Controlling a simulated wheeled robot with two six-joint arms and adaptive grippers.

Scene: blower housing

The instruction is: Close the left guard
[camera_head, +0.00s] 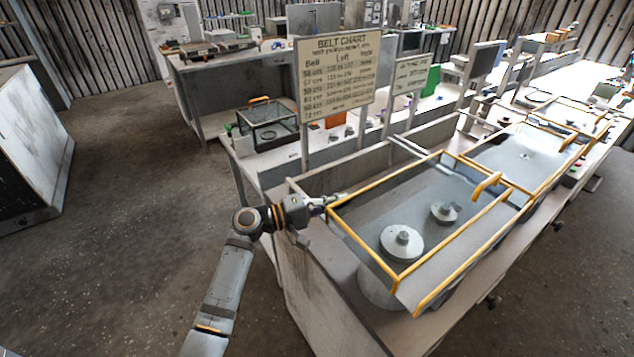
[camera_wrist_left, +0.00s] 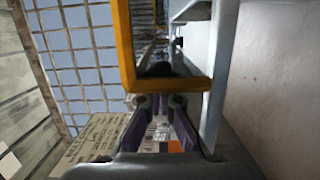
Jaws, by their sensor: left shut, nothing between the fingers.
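The left guard (camera_head: 363,246) is a yellow-edged frame over the nearer housing, at the right of the head view. It lies low and nearly flat; I cannot tell whether it is fully seated. Its yellow handle (camera_head: 487,184) stands at the far right side. Two grey pulleys (camera_head: 402,243) show within the frame. My left gripper (camera_head: 327,202) is shut and empty beside the guard's left corner. In the left wrist view a yellow bar corner (camera_wrist_left: 172,85) crosses just in front of the fingers (camera_wrist_left: 165,105); contact is unclear. My right gripper is out of view.
A belt chart sign (camera_head: 333,78) stands on posts behind the housing, with a smaller sign (camera_head: 411,74) beside it. A second yellow-edged guard (camera_head: 575,118) is farther along the bench. A wire-sided box (camera_head: 268,125) sits behind. Open floor (camera_head: 130,190) lies to the left.

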